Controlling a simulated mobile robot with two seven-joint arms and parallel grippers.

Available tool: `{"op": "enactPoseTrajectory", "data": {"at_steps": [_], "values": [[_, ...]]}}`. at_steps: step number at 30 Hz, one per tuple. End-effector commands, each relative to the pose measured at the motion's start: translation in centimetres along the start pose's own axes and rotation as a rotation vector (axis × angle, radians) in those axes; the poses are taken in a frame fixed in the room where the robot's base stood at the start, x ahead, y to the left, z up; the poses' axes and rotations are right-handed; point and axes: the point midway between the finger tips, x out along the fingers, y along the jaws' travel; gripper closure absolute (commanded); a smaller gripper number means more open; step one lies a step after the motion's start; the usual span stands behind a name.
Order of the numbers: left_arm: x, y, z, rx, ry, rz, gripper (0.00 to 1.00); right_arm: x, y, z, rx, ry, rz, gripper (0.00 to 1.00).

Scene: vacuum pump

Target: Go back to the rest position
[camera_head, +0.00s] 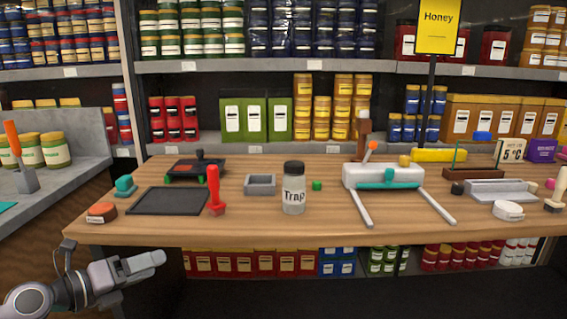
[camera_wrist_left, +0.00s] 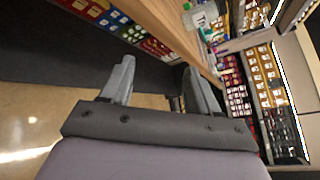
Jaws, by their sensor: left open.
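My left gripper (camera_head: 152,260) is low at the left in the head view, in front of the table's front edge and below the top. In the left wrist view its two fingers (camera_wrist_left: 160,85) stand apart with nothing between them. It touches nothing that I can see. The wooden table (camera_head: 250,228) holds a jar labelled Trap (camera_head: 293,195) and a white device with a teal handle and two legs (camera_head: 375,172). My right gripper does not show in either view.
On the table also stand a dark flat tray (camera_head: 167,201), a red upright tool (camera_head: 214,190), a grey open box (camera_head: 260,185) and a round white piece (camera_head: 508,210). A grey side counter (camera_head: 60,178) is at the left. Stocked shelves are behind. Floor before the table is clear.

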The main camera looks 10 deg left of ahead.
Motion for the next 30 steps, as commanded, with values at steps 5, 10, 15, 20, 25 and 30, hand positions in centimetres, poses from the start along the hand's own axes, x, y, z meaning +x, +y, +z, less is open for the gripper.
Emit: {"op": "enactPoseTrajectory", "data": {"at_steps": [5, 10, 15, 20, 25, 30], "values": [[1.4, -1.4, -7.1, -0.532, -0.057, -0.102, 0.39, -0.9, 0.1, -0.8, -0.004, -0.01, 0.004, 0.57], [0.7, -0.5, -12.7, -1.045, -0.163, -0.089, 0.39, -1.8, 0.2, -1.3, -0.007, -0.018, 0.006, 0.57], [-1.6, 1.5, -19.1, -1.555, -0.307, 0.011, 0.39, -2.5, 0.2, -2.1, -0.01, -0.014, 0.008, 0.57], [-5.0, 3.0, -25.6, -1.979, -0.459, 0.149, 0.39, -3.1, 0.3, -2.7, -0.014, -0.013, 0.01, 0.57], [-7.9, 3.3, -30.4, -2.259, -0.578, 0.264, 0.39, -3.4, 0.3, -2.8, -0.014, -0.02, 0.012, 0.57], [-8.9, 3.4, -32.1, -2.352, -0.62, 0.305, 0.39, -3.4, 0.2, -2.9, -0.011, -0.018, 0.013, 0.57]]}}
